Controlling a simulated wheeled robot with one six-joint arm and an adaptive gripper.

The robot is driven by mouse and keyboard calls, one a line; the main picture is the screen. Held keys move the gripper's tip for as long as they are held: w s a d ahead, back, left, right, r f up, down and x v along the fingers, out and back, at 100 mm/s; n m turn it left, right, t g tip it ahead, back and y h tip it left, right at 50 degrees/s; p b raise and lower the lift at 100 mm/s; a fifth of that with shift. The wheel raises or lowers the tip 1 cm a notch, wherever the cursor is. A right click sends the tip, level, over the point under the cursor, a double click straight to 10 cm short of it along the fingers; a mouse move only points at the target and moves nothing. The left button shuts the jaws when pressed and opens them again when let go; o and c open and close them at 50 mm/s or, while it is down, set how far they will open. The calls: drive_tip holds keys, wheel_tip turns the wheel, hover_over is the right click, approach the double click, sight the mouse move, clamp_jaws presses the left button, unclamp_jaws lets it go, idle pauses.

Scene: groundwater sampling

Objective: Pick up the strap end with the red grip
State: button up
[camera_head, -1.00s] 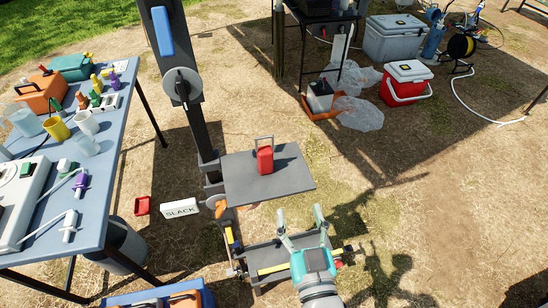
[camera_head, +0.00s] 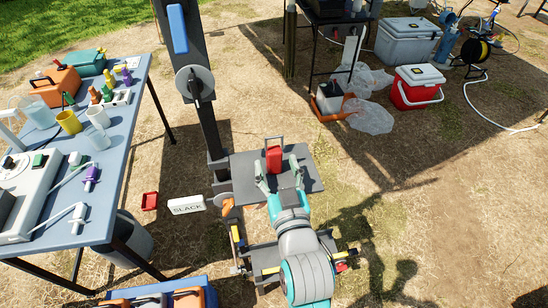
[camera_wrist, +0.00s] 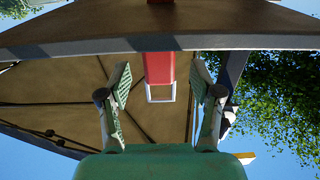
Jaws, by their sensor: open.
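The red grip (camera_head: 274,158) with a grey metal loop on top stands upright on a flat grey plate (camera_head: 243,166) in the head view. My gripper (camera_head: 277,170) is open in front of the grip, its fingers reaching over the plate. In the wrist view, the red grip (camera_wrist: 159,68) shows between the spread fingers of my gripper (camera_wrist: 161,80), with clear gaps on both sides. Its pale loop points down in that picture, and the plate's dark edge crosses the top.
A dark post (camera_head: 207,120) with a blue handle rises behind the plate. A white "SLACK" sign (camera_head: 187,204) and a small red tray (camera_head: 149,201) lie to the left. A blue table (camera_head: 122,150) with instruments stands at the left. Open ground lies at the right.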

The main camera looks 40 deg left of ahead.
sight(275, 161)
drive_tip(key=shift+x, duration=1.75)
clamp_jaws()
drive_tip(key=shift+r, duration=0.1)
wheel_tip(275, 161, up, 10)
drive_tip(key=shift+f, duration=0.1)
